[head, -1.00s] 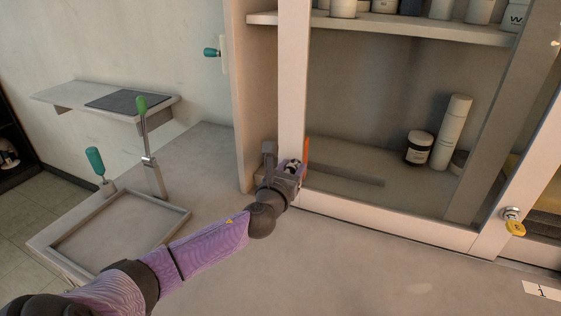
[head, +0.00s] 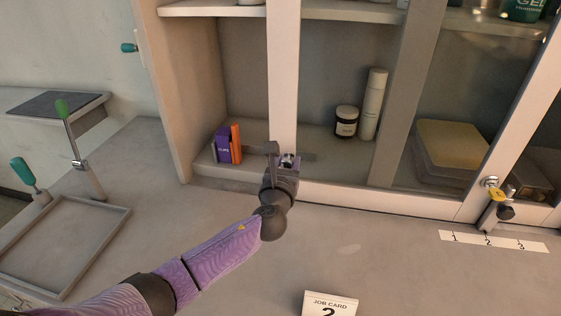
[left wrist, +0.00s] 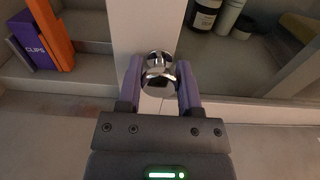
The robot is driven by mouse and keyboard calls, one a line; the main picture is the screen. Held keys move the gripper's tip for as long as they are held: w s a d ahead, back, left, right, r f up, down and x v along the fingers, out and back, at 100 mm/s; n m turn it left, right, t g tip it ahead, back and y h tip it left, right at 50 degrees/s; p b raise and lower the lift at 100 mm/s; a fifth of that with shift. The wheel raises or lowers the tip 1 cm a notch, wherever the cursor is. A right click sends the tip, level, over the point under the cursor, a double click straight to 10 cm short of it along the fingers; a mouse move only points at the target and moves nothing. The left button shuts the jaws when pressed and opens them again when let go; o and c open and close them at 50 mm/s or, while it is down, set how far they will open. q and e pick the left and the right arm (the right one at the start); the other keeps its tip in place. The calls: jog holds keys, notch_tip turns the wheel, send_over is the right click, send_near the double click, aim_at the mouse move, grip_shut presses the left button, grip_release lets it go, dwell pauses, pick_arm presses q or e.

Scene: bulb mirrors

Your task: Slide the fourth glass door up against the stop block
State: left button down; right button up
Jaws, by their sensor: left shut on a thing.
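My left gripper (head: 285,163) is shut on a chrome door knob (left wrist: 158,78). The knob sits on the pale left upright of a sliding glass door (head: 284,75). In the left wrist view the fingers flank the knob. The door's right upright carries a small lock with a yellow tag (head: 495,194). A grey metal piece with a black knob (head: 491,216), perhaps the stop block, stands at the track above the numbered strip (head: 490,242). It is right at that upright's foot; I cannot tell whether they touch. My right gripper is not in view.
Inside the cabinet are a purple box (head: 223,142), an orange box (head: 236,143), a dark jar (head: 346,121), a white bottle (head: 374,104) and a yellowish stack (head: 453,145). The counter before the door is mostly clear.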

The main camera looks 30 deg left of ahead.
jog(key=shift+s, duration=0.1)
pick_arm(q)
jog(key=shift+c, duration=1.3)
grip_release()
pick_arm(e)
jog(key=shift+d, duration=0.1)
pick_arm(q)
jog(key=shift+s, duration=0.15)
jog(key=p+v, duration=0.3)
jog(key=v, duration=0.6)
jog(key=shift+s+d, duration=0.15)
jog(key=shift+s, duration=0.1)
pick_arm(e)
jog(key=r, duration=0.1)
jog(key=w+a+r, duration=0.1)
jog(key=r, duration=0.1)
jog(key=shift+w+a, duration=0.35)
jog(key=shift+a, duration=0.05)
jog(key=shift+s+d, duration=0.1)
